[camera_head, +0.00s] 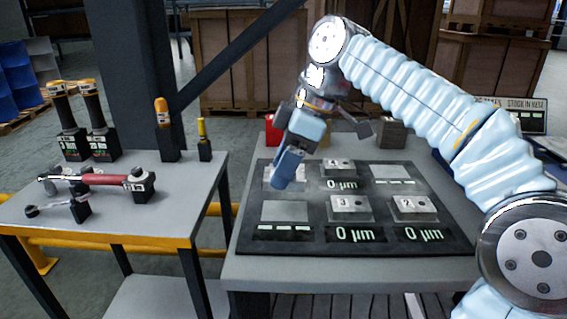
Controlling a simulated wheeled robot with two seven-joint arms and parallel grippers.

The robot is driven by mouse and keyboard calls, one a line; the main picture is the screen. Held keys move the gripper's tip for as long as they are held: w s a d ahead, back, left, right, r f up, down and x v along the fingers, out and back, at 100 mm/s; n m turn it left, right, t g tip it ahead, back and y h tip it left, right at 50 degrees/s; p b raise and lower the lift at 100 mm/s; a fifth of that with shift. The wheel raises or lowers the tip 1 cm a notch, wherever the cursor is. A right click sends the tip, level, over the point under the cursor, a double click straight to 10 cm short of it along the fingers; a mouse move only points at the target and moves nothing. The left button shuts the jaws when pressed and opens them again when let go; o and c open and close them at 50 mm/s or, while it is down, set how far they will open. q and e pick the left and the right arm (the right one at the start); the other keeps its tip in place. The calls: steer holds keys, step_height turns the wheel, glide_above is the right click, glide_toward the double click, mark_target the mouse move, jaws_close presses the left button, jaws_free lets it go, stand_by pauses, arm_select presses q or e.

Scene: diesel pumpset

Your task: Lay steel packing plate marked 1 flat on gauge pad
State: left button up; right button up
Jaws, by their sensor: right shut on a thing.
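My right gripper (289,166) points down over the back left of the dark gauge board (387,243), near the back left pad (271,180). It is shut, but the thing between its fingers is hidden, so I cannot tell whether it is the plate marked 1. Steel blocks with small marks sit on the back middle (338,168), front middle (349,208) and front right (414,208) pads; their displays read 0 µm. The front left pad (285,211) is bare, and its display shows dashes. My left gripper is not in view.
A side table (120,225) on the left holds a red-handled tool (95,180), yellow-topped tools in black stands (99,125) and a smaller holder (204,140). A dark post (137,60) stands behind it. A red block (271,130) stands behind the board.

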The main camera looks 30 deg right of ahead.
mark_target(285, 211)
step_height(285, 211, down, 4)
steer(key=b, duration=0.3)
steer(key=shift+r, duration=0.1)
steer(key=shift+f+b, duration=0.4)
steer(key=shift+p, duration=0.3)
stand_by(0.4)
steer(key=shift+f, duration=0.1)
stand_by(0.4)
steer(key=shift+f+b, duration=0.6)
steer(key=o, duration=1.5)
